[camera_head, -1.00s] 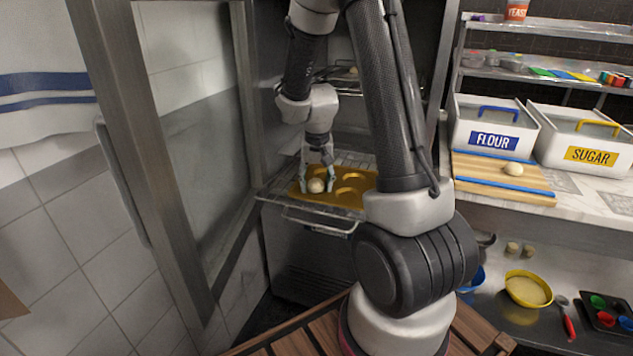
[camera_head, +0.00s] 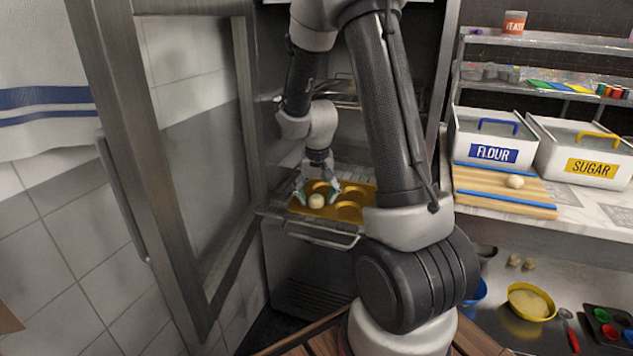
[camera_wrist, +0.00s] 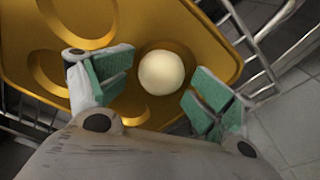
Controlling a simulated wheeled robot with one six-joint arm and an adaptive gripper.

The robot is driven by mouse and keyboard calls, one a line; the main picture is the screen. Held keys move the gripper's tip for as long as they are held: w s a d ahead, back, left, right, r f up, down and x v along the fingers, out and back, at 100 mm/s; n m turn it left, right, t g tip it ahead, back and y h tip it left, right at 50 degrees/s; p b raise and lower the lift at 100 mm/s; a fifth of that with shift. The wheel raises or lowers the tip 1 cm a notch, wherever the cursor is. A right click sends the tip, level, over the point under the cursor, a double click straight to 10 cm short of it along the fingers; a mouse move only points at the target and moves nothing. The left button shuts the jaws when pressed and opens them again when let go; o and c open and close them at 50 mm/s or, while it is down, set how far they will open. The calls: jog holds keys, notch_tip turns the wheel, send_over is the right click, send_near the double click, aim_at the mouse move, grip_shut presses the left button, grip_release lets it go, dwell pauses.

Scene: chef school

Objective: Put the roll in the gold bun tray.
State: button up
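The pale round roll (camera_head: 316,201) sits in a near cup of the gold bun tray (camera_head: 369,190). The tray rests on a wire rack inside the open cabinet. My gripper (camera_head: 317,198) is at the tray, with its fingers spread on either side of the roll. In the wrist view the roll (camera_wrist: 161,73) lies between the green finger pads of my gripper (camera_wrist: 158,98), with gaps on both sides. The gold tray (camera_wrist: 150,25) shows round cups, the others in view empty. My arm hides part of the tray's right side in the head view.
The cabinet door (camera_head: 165,170) stands open at the left. Another roll (camera_head: 515,181) lies on a wooden board (camera_head: 480,196) on the right counter, before the flour bin (camera_head: 493,137) and sugar bin (camera_head: 585,150). A yellow-rimmed bowl (camera_head: 531,302) is on the lower shelf.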

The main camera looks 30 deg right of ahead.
aim_at(317, 194)
notch_tip(317, 194, up, 12)
jog(key=s, duration=0.1)
jog(key=s+a+r+n+t, duration=0.1)
jog(key=s+r, duration=0.4)
jog(key=s, duration=0.6)
jog(key=s+a+r+n+t, duration=0.2)
jog(key=s+a+r+n, duration=0.2)
jog(key=s, duration=0.7)
jog(key=shift+s+r+y, duration=0.25)
jog(key=shift+r+y, duration=0.05)
jog(key=shift+r, duration=0.55)
